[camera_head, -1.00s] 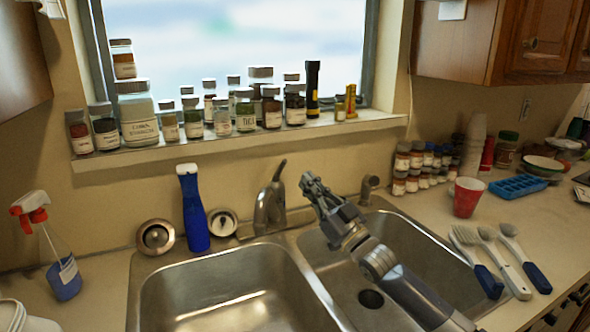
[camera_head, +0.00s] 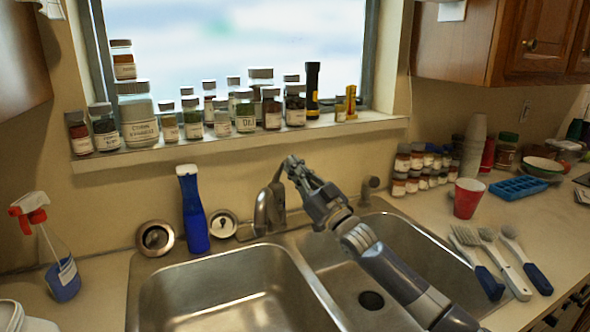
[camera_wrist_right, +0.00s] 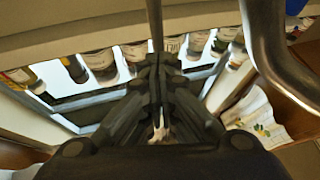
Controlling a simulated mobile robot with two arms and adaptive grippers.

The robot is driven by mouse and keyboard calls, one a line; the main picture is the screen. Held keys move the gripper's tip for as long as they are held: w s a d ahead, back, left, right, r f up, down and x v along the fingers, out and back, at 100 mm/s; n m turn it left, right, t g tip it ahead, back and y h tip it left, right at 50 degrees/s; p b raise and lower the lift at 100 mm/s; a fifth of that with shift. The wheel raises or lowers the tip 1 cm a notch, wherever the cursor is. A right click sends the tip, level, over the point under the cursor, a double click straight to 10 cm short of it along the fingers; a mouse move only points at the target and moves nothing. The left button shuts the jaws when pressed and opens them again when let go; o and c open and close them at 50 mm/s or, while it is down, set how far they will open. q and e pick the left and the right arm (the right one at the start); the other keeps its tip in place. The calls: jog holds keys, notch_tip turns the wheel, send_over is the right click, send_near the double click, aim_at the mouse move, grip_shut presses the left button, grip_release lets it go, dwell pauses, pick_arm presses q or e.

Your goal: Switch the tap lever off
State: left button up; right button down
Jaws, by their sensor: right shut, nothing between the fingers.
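The metal tap (camera_head: 268,212) stands behind the divider between the two sink basins. Its thin lever (camera_head: 279,172) points up from the top of the tap body. My right gripper (camera_head: 291,160) is shut and empty, with its fingertips just right of the lever's upper end. In the right wrist view, the shut fingers (camera_wrist_right: 158,75) meet below a thin dark rod (camera_wrist_right: 155,25), probably the lever. The curved metal of the tap (camera_wrist_right: 278,60) shows at the right there. I cannot tell whether the fingertips touch the lever. My left gripper is out of view.
Several jars (camera_head: 192,118) and a black flashlight (camera_head: 313,90) line the window sill above. A blue bottle (camera_head: 193,215) stands left of the tap, and a short fixture (camera_head: 370,188) stands right. A red cup (camera_head: 467,198) and brushes (camera_head: 505,258) are on the right counter.

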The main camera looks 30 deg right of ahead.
jog(key=shift+r, duration=0.1)
jog(key=w+r+g+p, duration=0.1)
jog(key=w+r+p, duration=0.3)
jog(key=shift+w+m+h+p, duration=0.25)
jog(key=shift+m+h+p, duration=0.05)
jog(key=shift+h+p, duration=0.1)
jog(key=shift+w+a+f, duration=0.1)
jog(key=shift+w+f, duration=0.1)
jog(key=shift+w, duration=0.1)
